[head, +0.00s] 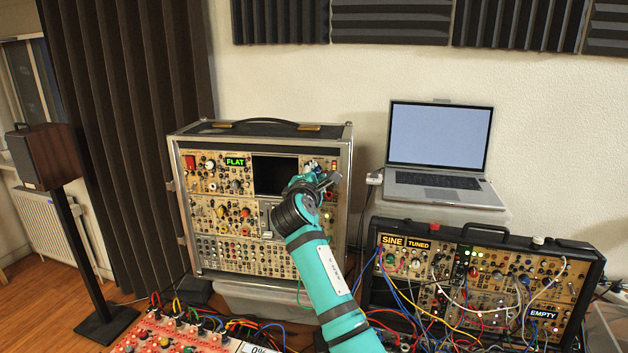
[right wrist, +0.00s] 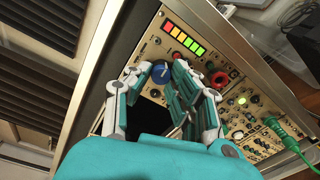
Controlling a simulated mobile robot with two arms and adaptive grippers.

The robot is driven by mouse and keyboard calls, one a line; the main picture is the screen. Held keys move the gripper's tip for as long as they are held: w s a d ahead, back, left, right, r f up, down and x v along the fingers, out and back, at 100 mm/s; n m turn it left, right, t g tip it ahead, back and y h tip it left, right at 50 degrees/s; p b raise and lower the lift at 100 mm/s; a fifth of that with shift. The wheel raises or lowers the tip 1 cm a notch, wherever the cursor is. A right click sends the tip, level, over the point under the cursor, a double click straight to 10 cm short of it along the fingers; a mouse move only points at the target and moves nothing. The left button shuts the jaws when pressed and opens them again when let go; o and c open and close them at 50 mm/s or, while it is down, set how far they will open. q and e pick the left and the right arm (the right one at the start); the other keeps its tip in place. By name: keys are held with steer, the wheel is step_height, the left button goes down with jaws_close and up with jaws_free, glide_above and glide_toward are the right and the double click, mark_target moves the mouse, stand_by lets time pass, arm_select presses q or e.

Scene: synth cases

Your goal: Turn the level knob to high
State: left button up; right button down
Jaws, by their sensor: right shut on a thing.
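The level knob is most likely the round blue knob (right wrist: 160,71) in the right wrist view, on the panel beside a light bar (right wrist: 185,41) with red, orange, yellow and green segments. My right gripper (right wrist: 161,80) is shut on this blue knob, with fingers on either side of it. The fingers hide part of the knob, and its pointer is too small to read surely. In the head view my right gripper (head: 322,183) is at the upper right of the tall synth case (head: 346,150) and covers the knob. My left gripper is not in view.
A red ring-shaped part (right wrist: 218,79) sits close right of the fingers. A green cable (right wrist: 287,140) plugs in lower on the panel. A laptop (head: 437,138) stands right of the tall case, above a second synth case (head: 598,275) full of patch cables.

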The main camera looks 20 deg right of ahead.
steer(key=shift+f+m+b, duration=0.1)
steer(key=shift+m+b, duration=2.35)
steer(key=shift+m, duration=2.45)
steer(key=c, duration=1.2)
jaws_free()
steer(key=v, duration=0.7)
steer(key=shift+s, duration=0.3)
